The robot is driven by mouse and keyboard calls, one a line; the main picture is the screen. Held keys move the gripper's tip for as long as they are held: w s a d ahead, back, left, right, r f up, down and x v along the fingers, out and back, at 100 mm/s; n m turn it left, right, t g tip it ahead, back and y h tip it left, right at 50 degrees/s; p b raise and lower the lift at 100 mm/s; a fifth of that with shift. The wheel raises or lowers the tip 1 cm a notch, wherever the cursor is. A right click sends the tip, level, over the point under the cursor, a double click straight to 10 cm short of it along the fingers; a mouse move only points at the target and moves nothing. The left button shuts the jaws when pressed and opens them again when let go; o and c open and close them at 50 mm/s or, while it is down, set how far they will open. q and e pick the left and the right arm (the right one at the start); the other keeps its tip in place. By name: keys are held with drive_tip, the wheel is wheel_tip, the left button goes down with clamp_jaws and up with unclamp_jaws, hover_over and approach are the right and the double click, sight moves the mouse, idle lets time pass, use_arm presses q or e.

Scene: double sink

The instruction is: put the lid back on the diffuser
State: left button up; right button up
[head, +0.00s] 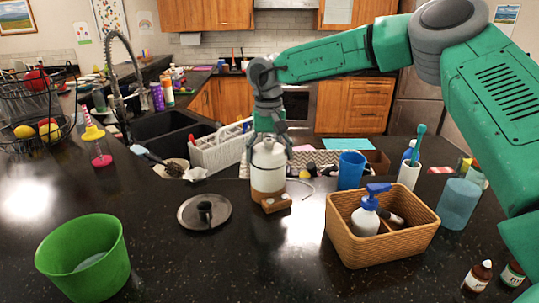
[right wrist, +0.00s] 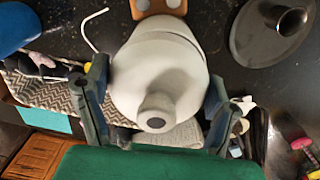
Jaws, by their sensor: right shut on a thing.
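The diffuser (head: 267,180) stands upright on the dark counter, with a white body and a brown base with round buttons at the front. Its white domed lid (head: 268,152) is at the top of the body; I cannot tell if it is fully seated. My right gripper (head: 270,145) comes from above and is shut on the lid, one finger on each side. In the right wrist view the lid (right wrist: 157,82) with its dark spout hole lies between the fingers of the gripper (right wrist: 158,115). My left gripper is not in view.
A round dark metal stopper with a knob (head: 204,212) lies left of the diffuser. A wicker basket (head: 383,246) with a pump bottle and a blue cup (head: 351,170) stand to the right. A white dish rack (head: 222,150) is behind left. A green tub (head: 85,258) is front left. The front middle is clear.

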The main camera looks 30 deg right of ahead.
sight(269, 141)
drive_tip(key=shift+a+r, duration=0.15)
drive_tip(key=shift+a, duration=0.3)
drive_tip(key=shift+d, duration=0.45)
drive_tip(key=o, duration=1)
drive_tip(key=shift+o, duration=0.8)
drive_tip(key=shift+a, duration=0.2)
drive_tip(key=shift+r, duration=3.4)
